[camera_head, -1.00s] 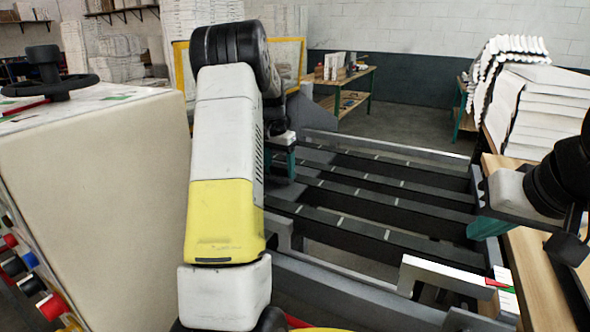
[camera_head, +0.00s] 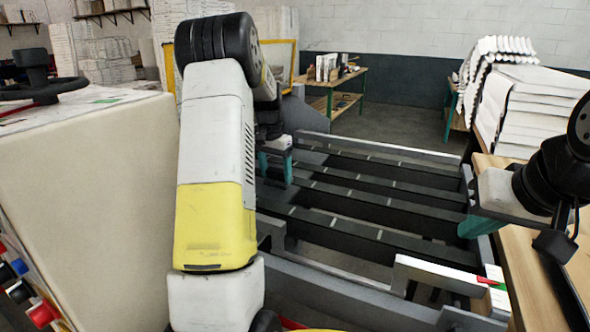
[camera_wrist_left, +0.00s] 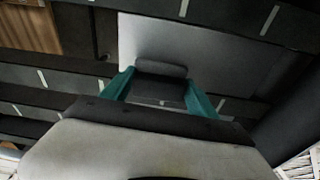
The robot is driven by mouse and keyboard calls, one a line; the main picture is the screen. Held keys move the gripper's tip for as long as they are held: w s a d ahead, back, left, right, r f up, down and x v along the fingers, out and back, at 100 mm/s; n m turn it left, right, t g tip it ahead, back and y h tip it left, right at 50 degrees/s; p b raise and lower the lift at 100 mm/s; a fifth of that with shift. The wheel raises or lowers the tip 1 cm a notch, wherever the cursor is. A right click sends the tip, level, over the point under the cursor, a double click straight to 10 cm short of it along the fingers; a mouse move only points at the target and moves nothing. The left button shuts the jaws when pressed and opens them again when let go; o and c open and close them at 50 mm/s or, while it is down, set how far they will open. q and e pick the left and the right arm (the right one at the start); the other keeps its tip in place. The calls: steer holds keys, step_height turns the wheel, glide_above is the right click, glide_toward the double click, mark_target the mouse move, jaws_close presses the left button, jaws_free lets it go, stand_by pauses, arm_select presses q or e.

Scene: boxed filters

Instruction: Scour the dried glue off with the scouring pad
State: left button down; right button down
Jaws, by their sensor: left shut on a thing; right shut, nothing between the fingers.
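My left gripper (camera_head: 275,172) is over the left part of the dark rail frame (camera_head: 372,205), partly hidden by my own arm. In the left wrist view, its teal fingers are shut on a dark grey block, apparently the scouring pad (camera_wrist_left: 160,90). A lighter grey rounded piece (camera_wrist_left: 162,68) shows just beyond the block; I cannot tell whether it belongs to it. A flat grey plate (camera_wrist_left: 225,55) lies beyond the fingers. I cannot make out the dried glue. My right gripper (camera_head: 482,226) is shut and empty at the frame's right end, beside the wooden bench.
A large beige machine housing (camera_head: 85,190) with coloured buttons stands at the left. The wooden bench (camera_head: 520,262) and stacked white filters (camera_head: 540,105) are at the right. A grey bar (camera_head: 345,290) crosses the front of the rail frame. Gaps separate the rails.

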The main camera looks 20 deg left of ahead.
arm_select(q)
steer(key=shift+s+a+r, duration=0.1)
steer(key=shift+s+a, duration=0.05)
steer(key=shift+s, duration=0.8)
steer(key=shift+s+a, duration=0.1)
steer(key=shift+s, duration=0.8)
steer(key=shift+s+a+f, duration=0.1)
steer(key=shift+s, duration=0.7)
steer(key=shift+s+a+f, duration=0.1)
steer(key=shift+s, duration=0.65)
steer(key=shift+w, duration=0.1)
steer(key=shift+w+d+f, duration=0.15)
steer(key=shift+w, duration=0.65)
steer(key=shift+w+d+f, duration=0.1)
steer(key=shift+w+d, duration=0.05)
steer(key=shift+w, duration=0.6)
steer(key=shift+w+d+r, duration=0.15)
steer(key=shift+w+d, duration=0.05)
steer(key=shift+w, duration=1.3)
steer(key=shift+w+d+r, duration=0.1)
steer(key=shift+w+d, duration=0.05)
steer(key=shift+w, duration=1.3)
steer(key=shift+r, duration=3.15)
